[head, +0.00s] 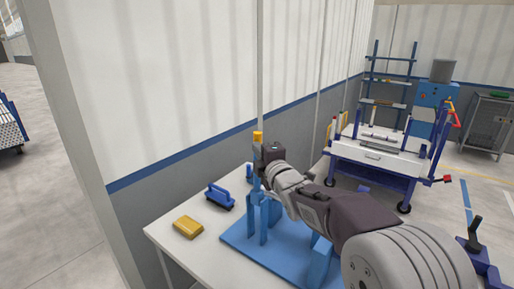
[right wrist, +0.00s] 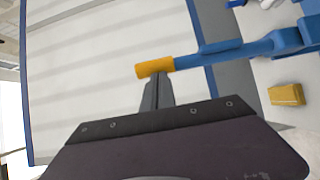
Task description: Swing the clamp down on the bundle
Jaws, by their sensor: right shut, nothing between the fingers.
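The clamp has a blue arm (head: 257,184) with a yellow-orange tip (head: 257,137). It stands roughly upright above the blue fixture base (head: 240,242) on the white table. In the right wrist view the yellow tip (right wrist: 154,67) lies at the end of the blue clamp arm (right wrist: 236,52). My right gripper (head: 263,153) is beside the upper clamp arm, just below the tip. Its fingers (right wrist: 156,90) are shut and empty, with their ends close to the tip; I cannot tell whether they touch. My right arm hides much of the fixture, and I cannot make out the bundle.
A yellow block (head: 187,227) and a blue handled piece (head: 219,198) lie on the table (head: 165,238) left of the fixture. A wall (head: 180,160) rises close behind the table. A blue and white cart (head: 375,160) stands further back right.

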